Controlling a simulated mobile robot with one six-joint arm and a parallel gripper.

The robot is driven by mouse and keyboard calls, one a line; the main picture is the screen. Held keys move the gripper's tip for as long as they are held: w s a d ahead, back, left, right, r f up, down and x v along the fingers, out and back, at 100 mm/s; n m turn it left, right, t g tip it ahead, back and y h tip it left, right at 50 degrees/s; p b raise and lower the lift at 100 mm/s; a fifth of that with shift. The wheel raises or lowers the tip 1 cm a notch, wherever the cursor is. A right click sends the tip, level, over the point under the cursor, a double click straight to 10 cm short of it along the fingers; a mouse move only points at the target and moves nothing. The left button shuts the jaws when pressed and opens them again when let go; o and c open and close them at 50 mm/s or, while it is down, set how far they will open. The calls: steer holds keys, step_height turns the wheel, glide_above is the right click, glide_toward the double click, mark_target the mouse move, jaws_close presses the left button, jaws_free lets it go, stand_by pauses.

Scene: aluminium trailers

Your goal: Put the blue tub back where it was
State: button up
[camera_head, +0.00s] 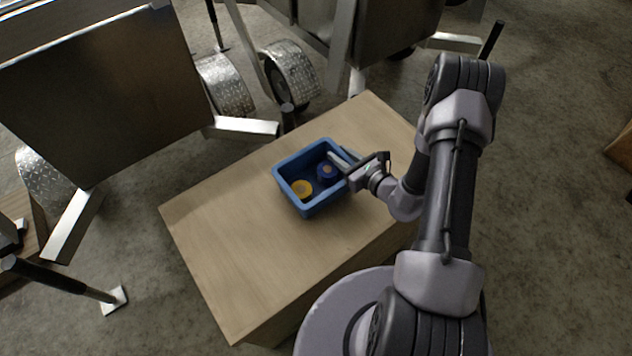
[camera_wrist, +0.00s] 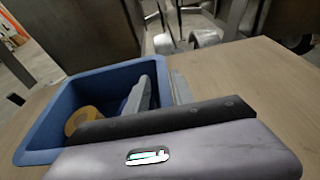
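The blue tub (camera_head: 287,187) sits upright on the light wooden table, right of its middle. It is an open, rectangular tub and also shows in the wrist view (camera_wrist: 38,157). Inside it are a yellow round thing (camera_head: 301,188) and a darker blue round thing (camera_head: 326,170). My gripper (camera_head: 344,162) is at the tub's right wall, with one finger inside and the other outside. In the wrist view my gripper (camera_wrist: 162,92) appears closed on that wall. The gripper's body hides part of the near side there.
The wooden table (camera_head: 230,250) has free room left of the tub and in front of it. Metal trailers with wheels (camera_head: 290,75) stand close behind the table. A trailer's grey bar (camera_head: 240,127) comes near its back edge.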

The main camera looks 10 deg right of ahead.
jaws_close()
stand_by(1.4)
